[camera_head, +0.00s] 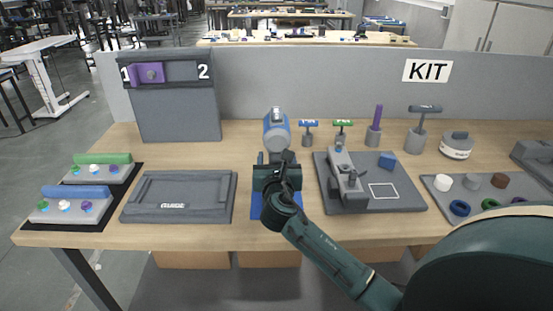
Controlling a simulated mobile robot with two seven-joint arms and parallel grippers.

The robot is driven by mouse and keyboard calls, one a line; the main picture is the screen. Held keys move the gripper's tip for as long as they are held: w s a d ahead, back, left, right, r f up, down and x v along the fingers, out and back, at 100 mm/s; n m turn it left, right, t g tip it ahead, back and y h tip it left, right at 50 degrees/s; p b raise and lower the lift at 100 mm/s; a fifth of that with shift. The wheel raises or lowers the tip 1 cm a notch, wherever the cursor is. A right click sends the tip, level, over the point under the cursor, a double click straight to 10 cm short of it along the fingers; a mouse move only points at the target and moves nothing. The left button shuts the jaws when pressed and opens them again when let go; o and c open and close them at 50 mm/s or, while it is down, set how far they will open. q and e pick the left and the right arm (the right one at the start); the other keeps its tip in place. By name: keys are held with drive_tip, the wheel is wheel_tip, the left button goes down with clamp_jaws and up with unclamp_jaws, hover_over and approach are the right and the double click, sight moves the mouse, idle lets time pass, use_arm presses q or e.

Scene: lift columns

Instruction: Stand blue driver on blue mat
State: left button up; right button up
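The blue driver (276,131) shows upright in the head view, its blue and grey upper body above my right gripper (275,160). My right arm comes in from the lower right, and the gripper is at the driver's lower part. The gripper hides the driver's handle and base, so I cannot tell whether its fingers are closed on it or whether the base touches the mat. The blue mat (257,207) lies on the table under my gripper and is mostly covered by it. My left gripper is not in view.
A grey guide plate (178,197) lies left of the mat. A grey fixture board (400,193) with a clamp and a blue block (387,161) lies to the right. Several upright tools stand behind it. A grey panel (300,85) closes the back.

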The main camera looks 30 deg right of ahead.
drive_tip(key=shift+f, duration=0.25)
drive_tip(key=v, duration=1.3)
drive_tip(key=s+a+f+m+g+y, duration=0.2)
drive_tip(key=s+f+m+g+y, duration=0.3)
drive_tip(key=s+f+m, duration=0.8)
drive_tip(key=s+a+f+m+g+y, duration=0.2)
drive_tip(key=s+a+m+g+y, duration=0.3)
drive_tip(key=s+m, duration=0.65)
use_arm(q)
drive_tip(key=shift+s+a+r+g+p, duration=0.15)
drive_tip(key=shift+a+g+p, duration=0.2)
drive_tip(key=shift+p, duration=0.7)
use_arm(e)
drive_tip(key=w+a+f+m+t+y, duration=0.2)
drive_tip(key=w+a+f+t, duration=0.2)
drive_tip(key=w+a, duration=0.3)
drive_tip(key=shift+w+a+f+t, duration=0.25)
drive_tip(key=shift+w+t, duration=0.3)
drive_tip(key=shift+t, duration=0.25)
